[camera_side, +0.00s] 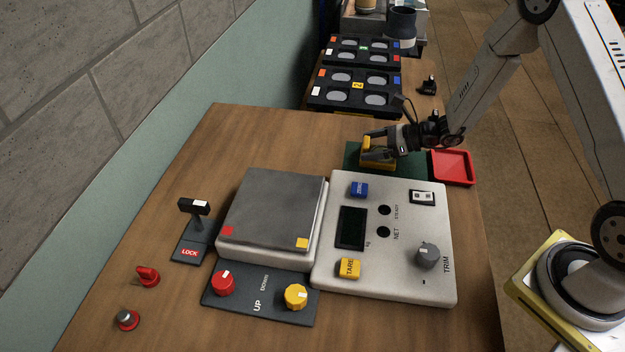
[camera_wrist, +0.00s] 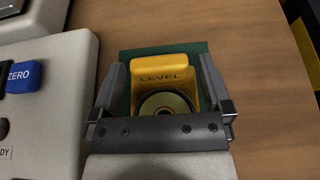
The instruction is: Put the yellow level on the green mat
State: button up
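The yellow level (camera_side: 378,160) is at the far side of the table, over the green mat (camera_side: 417,172). In the wrist view the level (camera_wrist: 163,72) shows its LEVEL lettering and a round vial, with the mat (camera_wrist: 193,47) around its far end. My gripper (camera_side: 380,147) is down at the level, with one finger on each side of it. In the wrist view my gripper (camera_wrist: 162,85) has a narrow gap beside the level at the left finger; the right finger is very close to it. The level appears flat on the mat; its underside is hidden.
A red tray (camera_side: 453,181) lies right of the mat. The scale's control panel (camera_side: 325,282) stands in front of the mat, with the grey weighing plate (camera_side: 270,205) to its left. Black weight trays (camera_side: 353,92) are behind. Bare table lies left of the mat.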

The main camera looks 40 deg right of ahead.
jog(key=shift+r, duration=0.2)
jog(key=v, duration=1.2)
jog(key=shift+a, duration=0.15)
dwell(0.5)
